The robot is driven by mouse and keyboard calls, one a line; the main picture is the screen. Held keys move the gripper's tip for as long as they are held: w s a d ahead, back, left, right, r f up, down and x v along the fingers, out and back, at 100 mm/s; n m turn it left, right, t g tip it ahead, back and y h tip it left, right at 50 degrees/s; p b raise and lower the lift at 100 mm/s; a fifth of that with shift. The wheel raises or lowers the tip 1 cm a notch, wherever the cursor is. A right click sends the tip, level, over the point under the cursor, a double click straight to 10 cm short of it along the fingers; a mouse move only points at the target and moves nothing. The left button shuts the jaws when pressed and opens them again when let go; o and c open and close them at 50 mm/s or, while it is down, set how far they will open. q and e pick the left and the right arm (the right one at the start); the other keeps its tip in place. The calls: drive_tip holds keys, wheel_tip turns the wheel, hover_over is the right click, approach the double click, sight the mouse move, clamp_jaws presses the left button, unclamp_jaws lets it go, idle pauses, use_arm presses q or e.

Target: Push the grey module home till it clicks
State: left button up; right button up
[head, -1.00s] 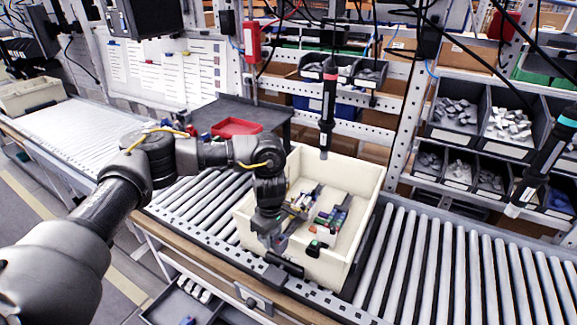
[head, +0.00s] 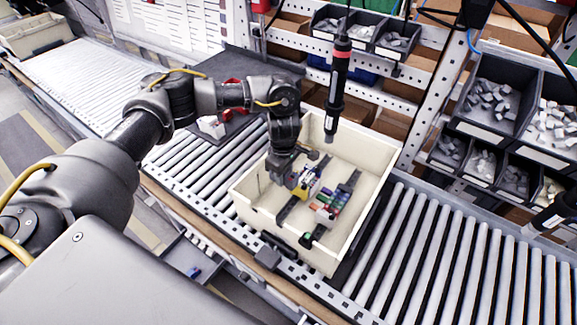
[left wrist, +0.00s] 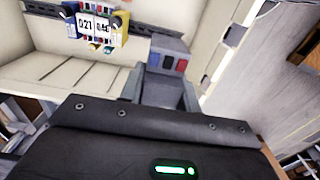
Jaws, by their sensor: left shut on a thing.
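My left gripper (head: 287,178) reaches down into the cream bin (head: 283,240), at its left side. It is shut on the grey module (left wrist: 170,45), a small grey block with blue and red marks on its face, best seen in the left wrist view. Yellow and blue modules with number labels (left wrist: 97,24) sit on a dark rail (left wrist: 152,28) just beyond it, to the left. In the head view the gripper hides most of the grey module. I cannot tell whether it touches the rail. My right gripper is not in view.
A second rail with several coloured modules (head: 328,204) lies to the right in the bin. A screwdriver (head: 338,85) hangs over the bin's back edge. Roller conveyor (head: 445,255) runs on both sides. Racks of part bins (head: 495,100) stand behind.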

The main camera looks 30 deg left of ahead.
use_arm(q)
drive_tip(key=shift+s, duration=0.35)
drive_tip(key=shift+f+b, duration=0.25)
drive_tip(key=shift+b, duration=0.05)
drive_tip(key=b, duration=1.2)
hover_over(284, 213)
drive_tip(key=f, duration=1.5)
drive_tip(key=shift+w+f, duration=0.1)
drive_tip(key=shift+w, duration=0.1)
drive_tip(key=shift+f+b, duration=0.6)
drive_tip(key=shift+b, duration=0.3)
drive_tip(key=shift+f+b, duration=0.8)
drive_tip(key=shift+b, duration=0.2)
drive_tip(key=shift+c, duration=0.5)
drive_tip(key=shift+s, duration=0.1)
